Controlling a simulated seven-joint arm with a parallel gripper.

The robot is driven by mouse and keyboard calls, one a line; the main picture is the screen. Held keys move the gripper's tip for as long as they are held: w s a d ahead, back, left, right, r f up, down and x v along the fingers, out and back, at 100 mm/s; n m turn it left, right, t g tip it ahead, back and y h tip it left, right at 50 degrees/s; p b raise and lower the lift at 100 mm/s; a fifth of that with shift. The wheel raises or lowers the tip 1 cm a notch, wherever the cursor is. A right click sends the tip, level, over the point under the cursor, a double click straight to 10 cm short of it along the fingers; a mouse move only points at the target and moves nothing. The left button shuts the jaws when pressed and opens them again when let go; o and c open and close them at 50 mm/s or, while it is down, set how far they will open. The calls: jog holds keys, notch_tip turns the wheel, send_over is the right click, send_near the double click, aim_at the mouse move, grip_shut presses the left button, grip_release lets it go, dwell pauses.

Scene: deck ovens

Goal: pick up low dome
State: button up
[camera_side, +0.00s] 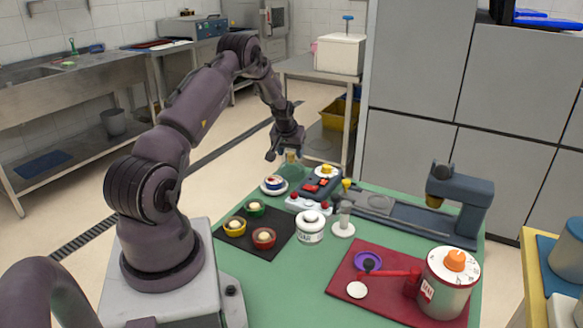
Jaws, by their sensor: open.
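The view is too small to tell whether a finger touches the knob.
A small plate with a blue-and-white item (274,184) and a dark unit with red parts (321,184) stand close to the dome. A black mat (279,237) with three cups, a white jar (310,230), a red tray (343,285) and a blue-grey machine (470,197) occupy other parts.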

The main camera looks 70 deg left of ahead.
jog(key=shift+x, duration=1.05)
jog(key=c, duration=0.9)
jog(key=shift+r, duration=0.15)
